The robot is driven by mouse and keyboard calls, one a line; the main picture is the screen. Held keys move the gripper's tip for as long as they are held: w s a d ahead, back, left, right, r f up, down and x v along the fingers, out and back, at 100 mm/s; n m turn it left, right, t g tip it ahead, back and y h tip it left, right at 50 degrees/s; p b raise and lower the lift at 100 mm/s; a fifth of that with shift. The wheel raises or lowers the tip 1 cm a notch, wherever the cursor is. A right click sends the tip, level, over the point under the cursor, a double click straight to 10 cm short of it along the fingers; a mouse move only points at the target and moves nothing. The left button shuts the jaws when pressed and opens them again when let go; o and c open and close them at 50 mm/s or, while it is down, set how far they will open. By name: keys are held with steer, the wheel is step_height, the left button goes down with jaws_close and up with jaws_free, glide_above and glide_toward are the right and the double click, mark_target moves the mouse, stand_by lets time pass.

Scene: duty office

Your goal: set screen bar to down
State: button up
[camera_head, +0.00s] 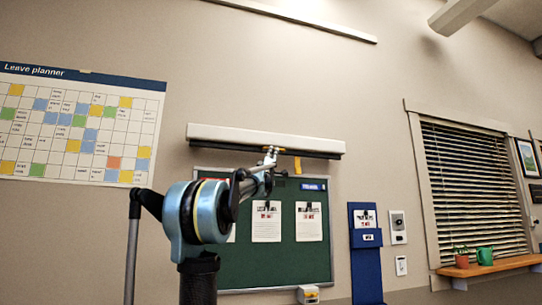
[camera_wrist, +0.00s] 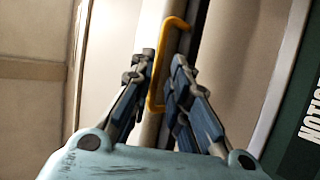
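A long white screen housing (camera_head: 240,135) is fixed high on the wall, with a dark bar (camera_head: 325,154) along its lower edge. A yellow pull handle (camera_head: 297,166) hangs at this bar; the wrist view shows it as a bracket-shaped loop (camera_wrist: 156,70). My gripper (camera_head: 270,155) is raised just in front of the bar, left of the handle in the head view. In the wrist view my gripper (camera_wrist: 164,58) has its fingers apart, with the handle in line with the gap. I cannot tell whether a finger touches it.
A green notice board (camera_head: 270,260) with pinned papers is below the housing. A leave planner (camera_head: 70,125) is on the left wall. A blue panel (camera_head: 365,270), wall switches (camera_head: 398,226) and a blinded window (camera_head: 475,190) are to the right. A shelf (camera_head: 490,268) holds pots.

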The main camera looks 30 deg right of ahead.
steer(key=shift+x, duration=1.05)
steer(key=shift+c, duration=0.2)
jaws_close()
